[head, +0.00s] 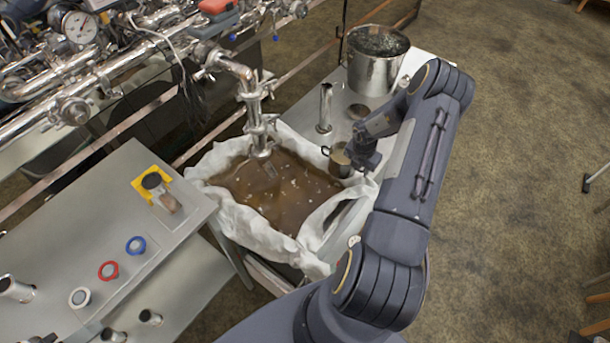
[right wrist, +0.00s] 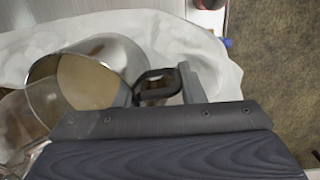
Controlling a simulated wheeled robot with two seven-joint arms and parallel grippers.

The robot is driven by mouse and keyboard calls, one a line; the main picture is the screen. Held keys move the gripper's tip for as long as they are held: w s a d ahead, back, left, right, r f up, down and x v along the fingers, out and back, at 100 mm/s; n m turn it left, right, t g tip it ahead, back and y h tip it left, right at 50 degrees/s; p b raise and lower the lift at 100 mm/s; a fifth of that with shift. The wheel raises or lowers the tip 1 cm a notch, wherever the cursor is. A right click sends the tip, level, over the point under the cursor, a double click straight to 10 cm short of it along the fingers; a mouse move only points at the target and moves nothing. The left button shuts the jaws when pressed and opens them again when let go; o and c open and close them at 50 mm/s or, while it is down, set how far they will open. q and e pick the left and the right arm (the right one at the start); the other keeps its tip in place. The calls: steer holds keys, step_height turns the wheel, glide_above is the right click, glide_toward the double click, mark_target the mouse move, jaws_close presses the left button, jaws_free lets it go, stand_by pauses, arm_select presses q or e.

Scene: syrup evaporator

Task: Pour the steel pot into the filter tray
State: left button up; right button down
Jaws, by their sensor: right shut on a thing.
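The small steel pot (head: 340,162) is over the right back edge of the filter tray. The filter tray is lined with white cloth (head: 240,218) and holds brown liquid with pale foam specks. My right gripper (head: 362,158) is shut on the pot's dark handle, at the pot's right side. In the right wrist view the steel pot (right wrist: 112,58) looks tilted, with a tan round area facing the lower left; a translucent shape shows below it, and I cannot tell if it is pouring liquid. The cloth (right wrist: 215,60) lies behind. My left gripper is out of view.
A large steel pot (head: 375,72) with dark contents stands on the bench behind the tray. An upright steel tube (head: 325,108) is nearby. A pipe with valves (head: 256,110) hangs over the tray's back. A grey panel with coloured rings (head: 108,270) is at left.

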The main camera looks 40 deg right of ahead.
steer(key=shift+a, duration=0.1)
steer(key=shift+w+a+r+h, duration=0.1)
steer(key=shift+w+a+h, duration=0.05)
steer(key=shift+a+h, duration=0.3)
steer(key=shift+w+a+r+g+h+b, duration=0.15)
steer(key=shift+a+r+h+b, duration=0.5)
steer(key=shift+b, duration=1.2)
steer(key=shift+a+r+g+h+b, duration=0.15)
steer(key=shift+a+h+b, duration=0.25)
steer(key=shift+h+b, duration=0.95)
steer(key=shift+w+a+r+g+h+b, duration=0.1)
steer(key=shift+a+r+h+b, duration=0.35)
steer(key=shift+b, duration=1.85)
steer(key=shift+a+r+h+b, duration=0.3)
steer(key=shift+a+r+b, duration=0.05)
steer(key=shift+a+b, duration=0.15)
steer(key=shift+w+a+r+h+b, duration=0.1)
steer(key=shift+a+r+h+b, duration=0.5)
steer(key=shift+h, duration=0.2)
steer(key=shift+a+r+g+h, duration=0.3)
steer(key=shift+a+r+h, duration=0.25)
steer(key=shift+h, duration=0.25)
